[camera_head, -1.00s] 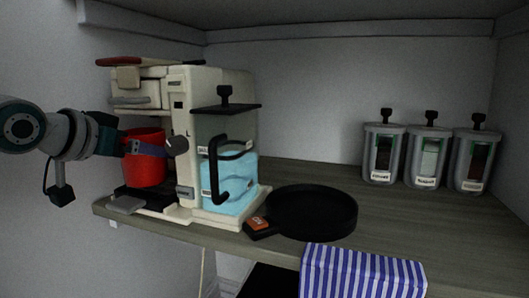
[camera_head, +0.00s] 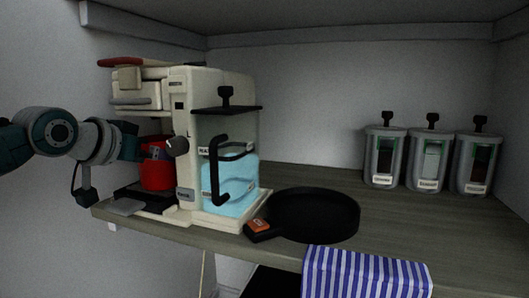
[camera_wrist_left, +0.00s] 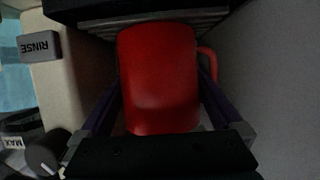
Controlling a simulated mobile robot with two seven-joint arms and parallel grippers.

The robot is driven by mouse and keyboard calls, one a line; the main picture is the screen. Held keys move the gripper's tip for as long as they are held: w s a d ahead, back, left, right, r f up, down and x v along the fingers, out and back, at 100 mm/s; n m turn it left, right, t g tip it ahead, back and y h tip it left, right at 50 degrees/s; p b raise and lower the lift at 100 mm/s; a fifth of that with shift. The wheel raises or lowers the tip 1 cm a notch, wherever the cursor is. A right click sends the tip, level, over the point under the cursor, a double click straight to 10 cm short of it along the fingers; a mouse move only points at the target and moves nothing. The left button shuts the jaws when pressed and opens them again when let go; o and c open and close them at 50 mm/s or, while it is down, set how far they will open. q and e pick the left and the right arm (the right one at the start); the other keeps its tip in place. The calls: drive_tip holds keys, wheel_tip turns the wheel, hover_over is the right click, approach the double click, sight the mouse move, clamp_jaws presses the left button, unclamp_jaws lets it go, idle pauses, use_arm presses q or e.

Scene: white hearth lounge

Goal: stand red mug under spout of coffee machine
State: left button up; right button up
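The red mug (camera_head: 157,175) is upright inside the left bay of the cream coffee machine (camera_head: 187,120), below its brewing head and over the black drip tray (camera_head: 150,199). I cannot tell whether its base touches the tray. My left gripper (camera_head: 158,153) reaches in from the left with its fingers around the mug. In the left wrist view the mug (camera_wrist_left: 158,80) fills the space between the purple fingers, which lie along both its sides; its handle points right. The spout itself is hidden. My right gripper is not in view.
A black pan (camera_head: 312,214) lies right of the machine on the wooden shelf (camera_head: 400,235). A striped cloth (camera_head: 365,274) hangs at the front edge. Three canisters (camera_head: 429,160) stand at the right. The machine's dark knob (camera_head: 177,146) sits close to my left gripper.

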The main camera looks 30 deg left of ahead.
use_arm(q)
drive_tip(key=shift+r, duration=0.1)
drive_tip(key=shift+s+r+p, duration=0.25)
drive_tip(key=shift+s+p, duration=0.05)
drive_tip(key=shift+s, duration=0.1)
drive_tip(key=p+v, duration=0.1)
drive_tip(key=v, duration=0.2)
drive_tip(key=p+v, duration=0.1)
drive_tip(key=v, duration=0.3)
drive_tip(key=p+v, duration=0.1)
drive_tip(key=v, duration=0.3)
drive_tip(key=shift+d+f, duration=0.15)
drive_tip(key=shift+f, duration=0.1)
drive_tip(key=s+d+f+m+g+h, duration=0.15)
drive_tip(key=s+d+f+g, duration=0.45)
drive_tip(key=s+d+f, duration=0.65)
drive_tip(key=s+d+f+m+g, duration=0.1)
drive_tip(key=s+d+f+g, duration=0.2)
drive_tip(key=s+d, duration=0.5)
drive_tip(key=shift+d+f+m+g, duration=0.4)
drive_tip(key=shift+d+f, duration=0.25)
drive_tip(key=shift+d, duration=0.5)
